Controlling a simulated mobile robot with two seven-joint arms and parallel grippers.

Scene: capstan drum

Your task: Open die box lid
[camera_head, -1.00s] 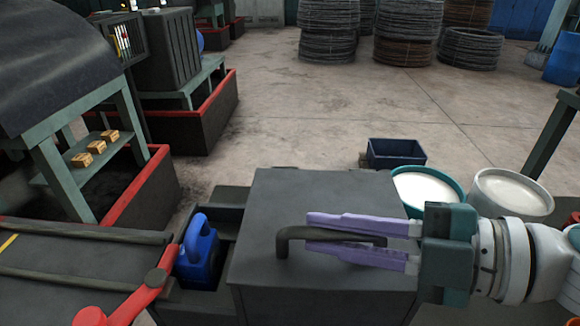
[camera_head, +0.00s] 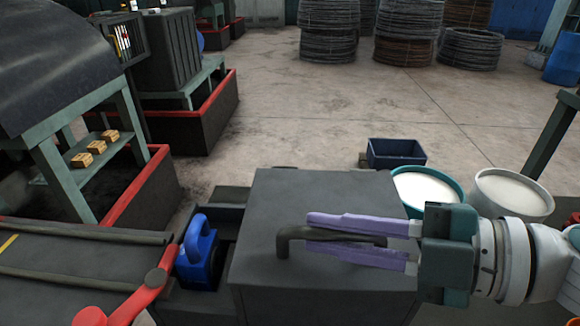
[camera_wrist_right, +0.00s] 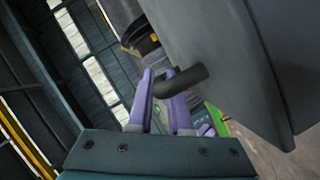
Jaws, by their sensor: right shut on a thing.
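The die box lid (camera_head: 330,195) is a dark grey slab on top of a dark box at the lower middle of the head view. A bar handle (camera_head: 290,236) stands on it. My right gripper (camera_head: 312,232) comes in from the right, its purple fingers on either side of the handle bar and shut on it. In the right wrist view, the fingers of the gripper (camera_wrist_right: 165,95) hold the handle (camera_wrist_right: 184,79), and the lid (camera_wrist_right: 225,50) lies beyond at the upper right. I cannot see a gap under the lid. My left gripper is not in view.
A blue jug (camera_head: 197,255) stands in a slot left of the box. White-topped buckets (camera_head: 510,195) and a blue bin (camera_head: 396,153) are behind at the right.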

